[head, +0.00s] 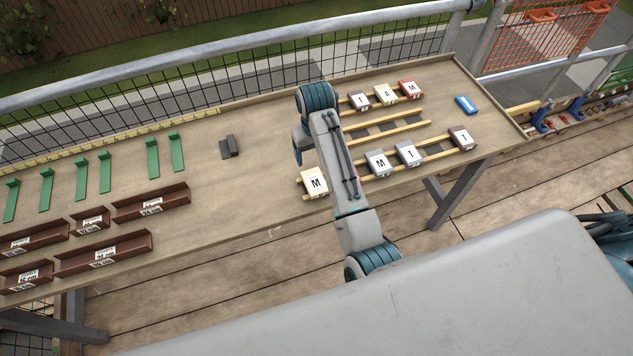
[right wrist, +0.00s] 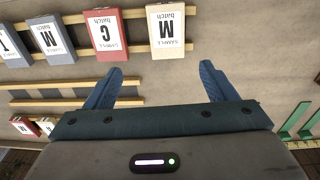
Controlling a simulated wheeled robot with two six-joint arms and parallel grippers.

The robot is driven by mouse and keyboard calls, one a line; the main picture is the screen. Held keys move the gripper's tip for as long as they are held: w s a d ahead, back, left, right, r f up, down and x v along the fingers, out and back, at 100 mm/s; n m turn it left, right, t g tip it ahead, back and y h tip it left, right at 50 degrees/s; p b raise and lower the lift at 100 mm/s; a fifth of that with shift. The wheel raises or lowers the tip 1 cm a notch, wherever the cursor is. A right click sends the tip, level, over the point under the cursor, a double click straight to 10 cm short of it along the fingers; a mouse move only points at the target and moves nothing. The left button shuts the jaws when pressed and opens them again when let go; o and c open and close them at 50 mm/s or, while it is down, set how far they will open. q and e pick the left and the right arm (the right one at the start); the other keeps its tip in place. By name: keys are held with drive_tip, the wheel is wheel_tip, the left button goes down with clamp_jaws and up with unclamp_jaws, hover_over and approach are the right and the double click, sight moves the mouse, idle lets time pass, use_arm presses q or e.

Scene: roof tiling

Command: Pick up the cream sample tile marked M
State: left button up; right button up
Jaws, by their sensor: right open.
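The cream sample tile marked M (head: 315,182) lies at the left end of the near wooden rails in the head view. In the right wrist view the same cream tile (right wrist: 168,30) is at the top, beside a red tile marked C (right wrist: 105,33). My right gripper (right wrist: 160,86) is open and empty. Its two fingers point toward the tile row, with the cream tile ahead of them and apart from them. My left gripper is in neither view.
Grey M (head: 379,163), grey T (head: 408,153) and brown T (head: 462,138) tiles share the near rails. The far rails hold brown T (head: 359,100), cream A (head: 386,94) and red M (head: 411,89). A dark block (head: 229,147) and brown trays (head: 150,203) lie left, with bare table between.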

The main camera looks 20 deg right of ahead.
drive_tip(key=s+a, duration=0.1)
drive_tip(key=p, duration=0.2)
hover_over(315, 181)
drive_tip(key=shift+g, duration=0.3)
wheel_tip(315, 181, down, 6)
drive_tip(key=shift+r, duration=0.2)
drive_tip(key=shift+s+a+f+p, duration=0.1)
drive_tip(key=shift+f+p, duration=0.25)
drive_tip(key=shift+f, duration=0.15)
wheel_tip(315, 181, down, 4)
drive_tip(key=shift+r+p, duration=0.25)
drive_tip(key=shift+p, duration=0.45)
drive_tip(key=shift+f, duration=0.4)
drive_tip(key=c, duration=1.2)
drive_tip(key=shift+o, duration=0.2)
